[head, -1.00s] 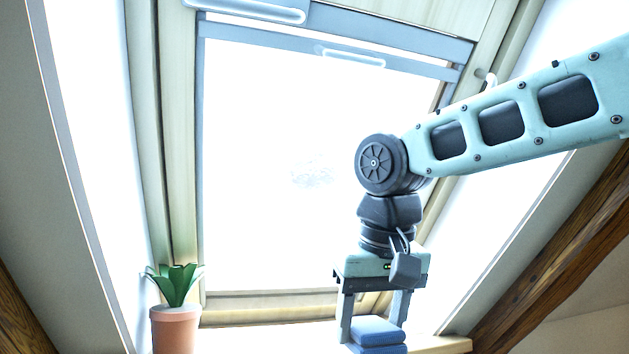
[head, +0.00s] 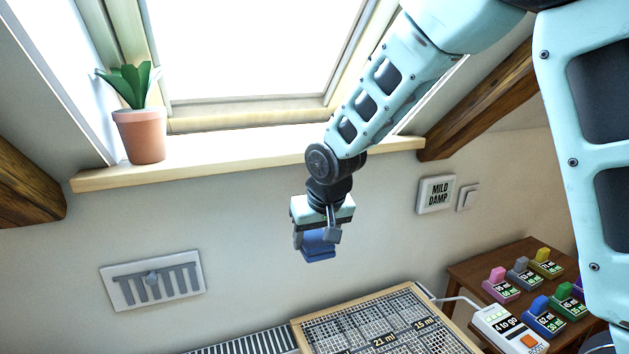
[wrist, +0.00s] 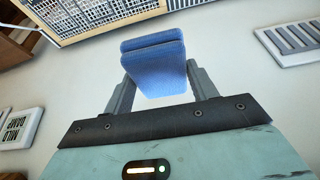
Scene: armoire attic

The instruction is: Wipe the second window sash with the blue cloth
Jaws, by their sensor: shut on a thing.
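My gripper (head: 318,243) is shut on a folded blue cloth (head: 319,252), in front of the wall below the window sill. In the wrist view the cloth (wrist: 153,68) sits between the two fingers of my gripper (wrist: 155,80). One roof window sash (head: 250,50) shows bright above the sill, its top cut off by the frame. Its glass is too bright to show any marks. I cannot tell whether it is the second sash. The cloth is apart from the window.
A potted plant (head: 141,130) stands at the left of the wooden sill (head: 230,152). Below are a framed grid panel (head: 375,325), a radiator (head: 250,344) and a wall vent (head: 152,281). A table (head: 465,272) with coloured blocks and a white device (head: 508,328) is at right.

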